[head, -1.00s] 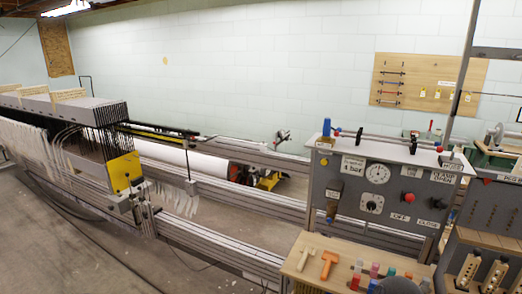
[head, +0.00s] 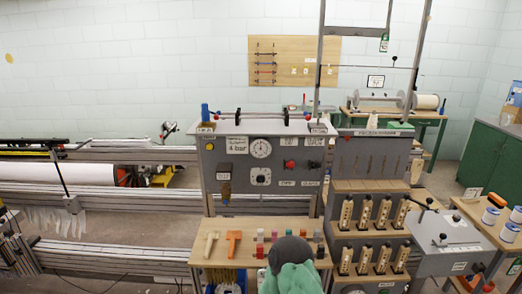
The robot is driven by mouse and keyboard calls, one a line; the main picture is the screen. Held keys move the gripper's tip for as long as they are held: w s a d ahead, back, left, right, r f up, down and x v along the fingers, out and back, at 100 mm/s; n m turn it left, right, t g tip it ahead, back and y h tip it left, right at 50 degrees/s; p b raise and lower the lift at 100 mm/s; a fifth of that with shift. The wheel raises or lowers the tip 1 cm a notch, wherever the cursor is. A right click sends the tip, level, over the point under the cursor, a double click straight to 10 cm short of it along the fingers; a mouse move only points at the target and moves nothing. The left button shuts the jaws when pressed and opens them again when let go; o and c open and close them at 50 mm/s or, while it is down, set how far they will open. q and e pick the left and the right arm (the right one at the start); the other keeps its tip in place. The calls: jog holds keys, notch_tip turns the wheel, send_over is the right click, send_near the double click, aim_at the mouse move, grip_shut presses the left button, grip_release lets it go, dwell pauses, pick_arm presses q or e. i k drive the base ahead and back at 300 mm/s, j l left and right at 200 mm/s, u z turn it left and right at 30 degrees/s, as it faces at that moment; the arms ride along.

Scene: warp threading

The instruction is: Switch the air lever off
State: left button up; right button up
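The grey control panel (head: 255,172) stands in the middle of the head view, with a round gauge (head: 261,148), a dial knob (head: 260,176) and a red knob (head: 290,165). A blue upright handle (head: 205,112) stands on the panel's top left, above a small label too small to read. I cannot tell which of these is the air lever, or its position. Neither of my grippers is in view.
A wooden bench (head: 215,258) in front of the panel holds an orange tool (head: 233,242), a pale tool and several coloured blocks. A dark round thing with green below (head: 288,272) stands at its front edge. Racks of wooden-handled pieces (head: 365,212) stand right. Loom rails run left.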

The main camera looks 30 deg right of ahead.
aim_at(289, 164)
jog(key=z, duration=1.3)
